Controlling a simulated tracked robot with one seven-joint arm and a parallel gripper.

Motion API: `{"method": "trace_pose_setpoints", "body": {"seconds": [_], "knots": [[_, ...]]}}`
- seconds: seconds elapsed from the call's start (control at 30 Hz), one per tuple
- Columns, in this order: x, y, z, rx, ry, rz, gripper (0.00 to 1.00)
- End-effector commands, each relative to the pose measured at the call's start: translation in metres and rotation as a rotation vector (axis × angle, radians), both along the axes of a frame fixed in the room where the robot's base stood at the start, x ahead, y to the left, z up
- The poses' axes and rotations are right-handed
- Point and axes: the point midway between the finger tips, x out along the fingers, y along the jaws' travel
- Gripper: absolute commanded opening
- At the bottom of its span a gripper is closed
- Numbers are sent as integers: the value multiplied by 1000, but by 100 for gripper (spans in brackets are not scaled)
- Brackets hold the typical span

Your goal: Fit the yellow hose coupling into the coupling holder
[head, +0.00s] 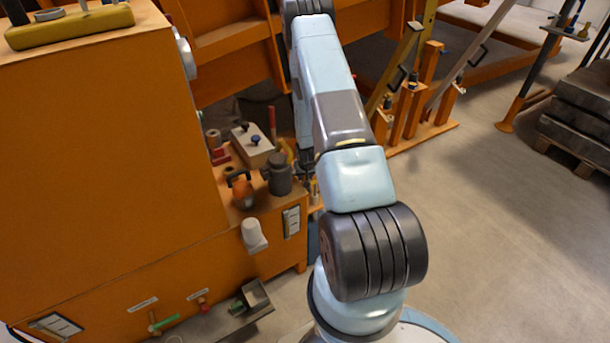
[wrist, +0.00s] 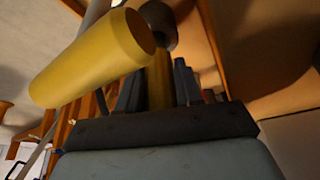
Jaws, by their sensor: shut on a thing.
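In the wrist view, my gripper (wrist: 157,92) is shut on a narrow yellow piece (wrist: 159,82) that stands between its dark fingers. A dark grey rounded part (wrist: 158,22) sits at the far end of this piece. A thick yellow cylinder (wrist: 90,60) crosses the upper left, close to the camera. I take the yellow piece in the fingers to be the hose coupling; I cannot tell whether the thick cylinder is joined to it. In the head view my arm hides the gripper and the coupling. I cannot pick out the coupling holder for certain in either view.
A large orange cabinet (head: 100,150) fills the left of the head view, with a yellow tool (head: 70,25) on top. A dark pot (head: 279,174) and a white box (head: 251,140) stand on a lower ledge.

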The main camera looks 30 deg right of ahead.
Motion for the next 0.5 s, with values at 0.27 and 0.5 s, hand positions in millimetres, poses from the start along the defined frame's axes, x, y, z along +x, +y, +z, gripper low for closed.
{"method": "trace_pose_setpoints", "body": {"seconds": [0.27,0.5], "knots": [[0,0,-5,0,0,0,0],[0,0,-6,0,-1,0,54]]}}
